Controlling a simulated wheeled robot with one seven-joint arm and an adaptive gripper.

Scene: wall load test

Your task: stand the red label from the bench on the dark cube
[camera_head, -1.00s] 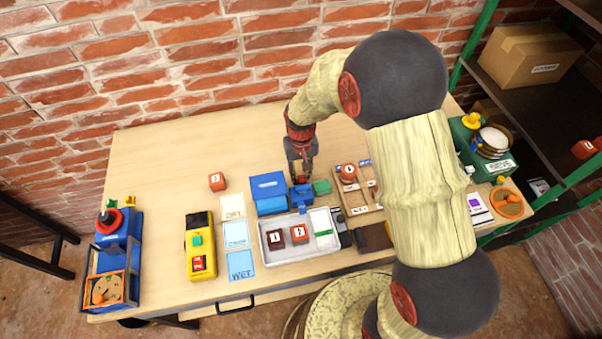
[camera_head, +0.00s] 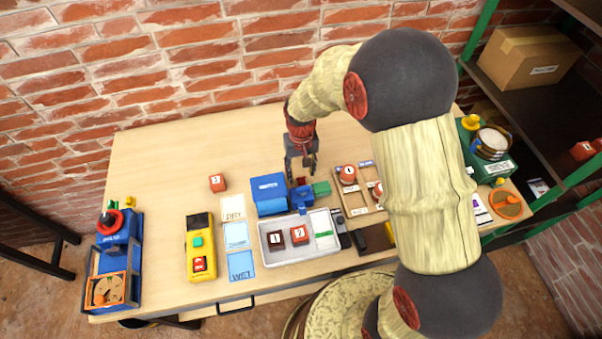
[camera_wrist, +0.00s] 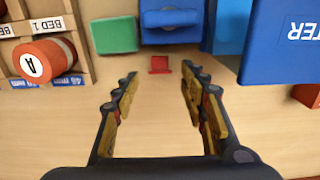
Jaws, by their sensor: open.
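The red label (camera_wrist: 159,64) is a small red piece on the bench, in front of a blue device and apart from it. In the head view the label (camera_head: 301,181) shows as a small red patch just below my fingertips. My gripper (camera_wrist: 160,76) is open and empty, its two fingers spread to either side of the label's line in the wrist view. In the head view my gripper (camera_head: 302,172) points down over the bench behind the blue device.
A blue device (camera_wrist: 168,20), a green block (camera_wrist: 113,34) and a large blue box (camera_wrist: 285,45) stand close to the label. A wooden rack (camera_wrist: 75,20) holds round red pieces. The grey tray (camera_head: 268,254) lies nearer. The bench (camera_head: 160,165) is clear at the back left.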

